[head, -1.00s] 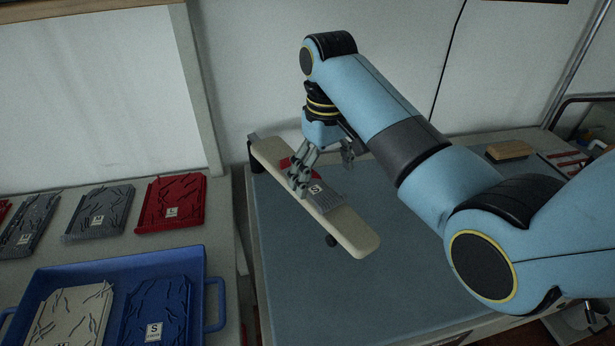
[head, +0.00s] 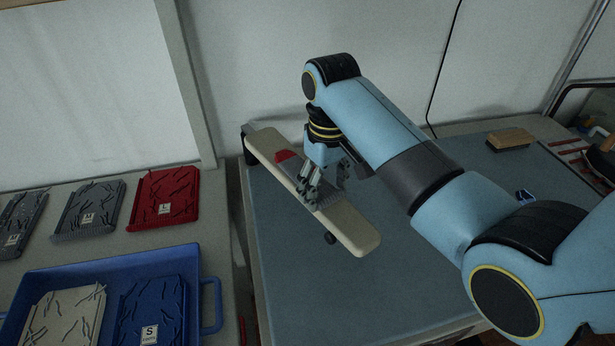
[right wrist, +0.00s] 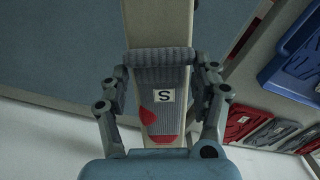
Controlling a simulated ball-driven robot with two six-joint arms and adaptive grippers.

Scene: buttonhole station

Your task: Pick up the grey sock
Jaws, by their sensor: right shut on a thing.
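The grey sock (head: 328,196) lies on a long cream board (head: 352,232). It has a ribbed cuff, a white S label and red patches. It also shows in the right wrist view (right wrist: 165,78), with the label facing up. My right gripper (head: 312,192) is down over the board, its fingers on both sides of the sock. In the right wrist view the gripper (right wrist: 164,85) is shut on the sock near its cuff, with the board beneath. Exact finger contact with cloth or board is hard to see. My left gripper is out of view.
A blue-grey table (head: 310,290) carries the board on a dark support, with open room in front. At left are a blue tray (head: 110,264) with a cream and a blue piece, a red piece (head: 165,198) and grey pieces. A wooden brush (head: 510,139) lies at back right.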

